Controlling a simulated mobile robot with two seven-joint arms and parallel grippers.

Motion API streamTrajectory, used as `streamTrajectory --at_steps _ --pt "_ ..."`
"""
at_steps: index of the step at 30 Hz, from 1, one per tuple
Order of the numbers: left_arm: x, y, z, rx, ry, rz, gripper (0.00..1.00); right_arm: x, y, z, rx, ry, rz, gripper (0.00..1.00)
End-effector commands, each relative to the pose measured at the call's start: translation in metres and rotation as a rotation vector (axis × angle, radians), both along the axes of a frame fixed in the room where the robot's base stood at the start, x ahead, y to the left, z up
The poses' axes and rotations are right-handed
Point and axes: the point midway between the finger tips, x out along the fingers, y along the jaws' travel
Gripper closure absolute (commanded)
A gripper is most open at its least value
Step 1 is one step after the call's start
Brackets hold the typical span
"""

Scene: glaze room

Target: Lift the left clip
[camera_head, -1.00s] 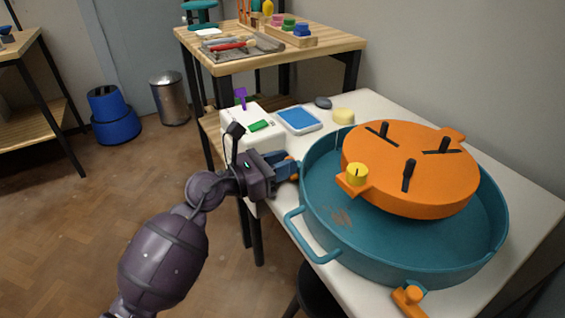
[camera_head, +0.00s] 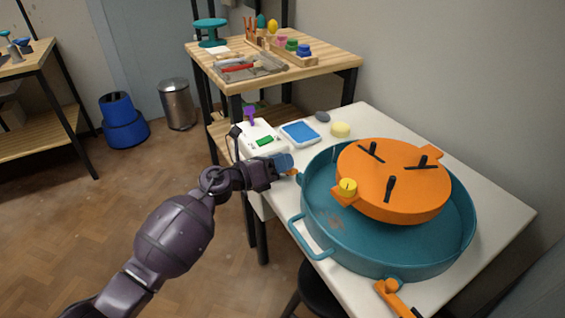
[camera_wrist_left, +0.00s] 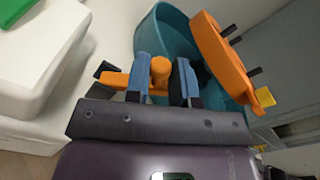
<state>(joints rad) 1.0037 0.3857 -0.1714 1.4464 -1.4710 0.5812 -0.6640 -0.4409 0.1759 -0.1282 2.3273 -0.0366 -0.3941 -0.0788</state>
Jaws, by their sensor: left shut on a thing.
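The left clip is a small orange lever piece at the left rim of the teal basin (camera_head: 323,234). Only a bit of the left clip (camera_head: 292,174) shows past my fingers in the head view. My left gripper (camera_head: 284,164) is shut on it. In the left wrist view the orange clip (camera_wrist_left: 160,70) has its rounded knob between the two blue-padded fingers, and its arm reaches out to the left. Whether the clip has risen off the rim cannot be told. My right gripper is not in view.
An orange round lid (camera_head: 394,195) with black handles and a yellow knob sits over the basin. A second orange clip (camera_head: 391,293) is at the front rim.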

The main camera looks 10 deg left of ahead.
Motion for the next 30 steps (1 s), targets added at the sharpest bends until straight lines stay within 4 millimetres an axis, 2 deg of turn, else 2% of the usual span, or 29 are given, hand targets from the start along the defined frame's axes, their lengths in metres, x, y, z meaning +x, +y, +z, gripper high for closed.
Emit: streamTrajectory --at_steps 1,19,20,21,30 --pt "0.0017 0.0011 0.0057 -0.01 0.007 0.001 1.0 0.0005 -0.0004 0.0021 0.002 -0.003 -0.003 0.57" --pt "0.0032 0.0024 0.0028 -0.036 0.045 0.002 1.0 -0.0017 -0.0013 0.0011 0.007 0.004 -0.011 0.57" --pt "0.0032 0.0024 0.0028 -0.036 0.045 0.002 0.72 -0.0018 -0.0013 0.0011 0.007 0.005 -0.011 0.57" --pt "0.0032 0.0023 0.0027 -0.036 0.045 0.002 0.67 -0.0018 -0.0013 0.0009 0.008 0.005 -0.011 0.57" --pt "0.0021 0.0033 0.0022 -0.034 0.046 0.001 0.67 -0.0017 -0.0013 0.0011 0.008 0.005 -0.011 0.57"
